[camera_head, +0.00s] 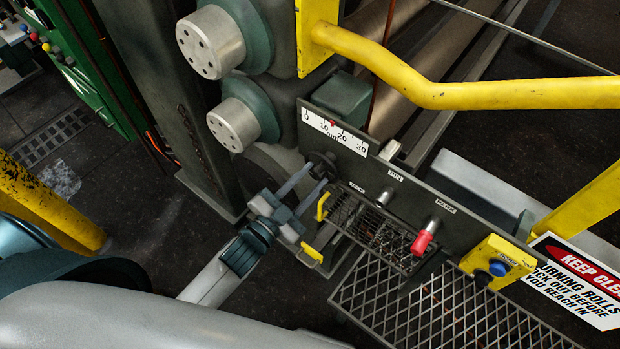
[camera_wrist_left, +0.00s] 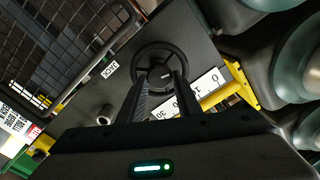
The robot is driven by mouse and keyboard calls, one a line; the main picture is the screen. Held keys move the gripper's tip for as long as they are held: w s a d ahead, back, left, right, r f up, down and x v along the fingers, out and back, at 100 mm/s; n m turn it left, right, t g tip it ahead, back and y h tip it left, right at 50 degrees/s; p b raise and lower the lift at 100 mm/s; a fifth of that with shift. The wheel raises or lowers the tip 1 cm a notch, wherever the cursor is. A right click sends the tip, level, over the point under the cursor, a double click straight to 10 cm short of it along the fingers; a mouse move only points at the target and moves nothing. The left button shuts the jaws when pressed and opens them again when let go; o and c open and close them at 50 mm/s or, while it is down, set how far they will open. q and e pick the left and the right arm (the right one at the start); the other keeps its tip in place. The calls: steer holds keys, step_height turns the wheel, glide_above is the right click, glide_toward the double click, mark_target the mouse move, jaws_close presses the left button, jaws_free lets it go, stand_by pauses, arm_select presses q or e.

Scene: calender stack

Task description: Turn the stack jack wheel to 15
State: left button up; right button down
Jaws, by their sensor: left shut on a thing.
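The stack jack wheel (camera_head: 322,164) is a small dark wheel on the dark panel, below the scale. In the left wrist view the wheel (camera_wrist_left: 161,60) shows as a black ring with a hub. My left gripper (camera_head: 308,180) reaches it from the lower left, and its two fingers (camera_wrist_left: 160,80) are shut on the wheel. The fingertips hide part of the ring and hub. The white scale (camera_head: 342,140) is marked 0, 10, 20 and 30, and its red pointer (camera_head: 333,123) stands about midway between 10 and 20. My right gripper is not in view.
Right of the wheel on the panel are a grey pin knob (camera_head: 383,197) and a red-handled park lever (camera_head: 424,237). A wire mesh guard (camera_head: 372,232) lies below. A yellow rail (camera_head: 450,95) crosses above. A yellow button box (camera_head: 497,262) is at right.

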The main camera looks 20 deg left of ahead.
arm_select(q)
steer(key=shift+f, duration=0.15)
steer(key=o, duration=1)
steer(key=shift+o, duration=0.2)
steer(key=shift+s, duration=0.1)
steer(key=b+v, duration=0.3)
steer(key=v, duration=1.4)
steer(key=shift+s, duration=0.15)
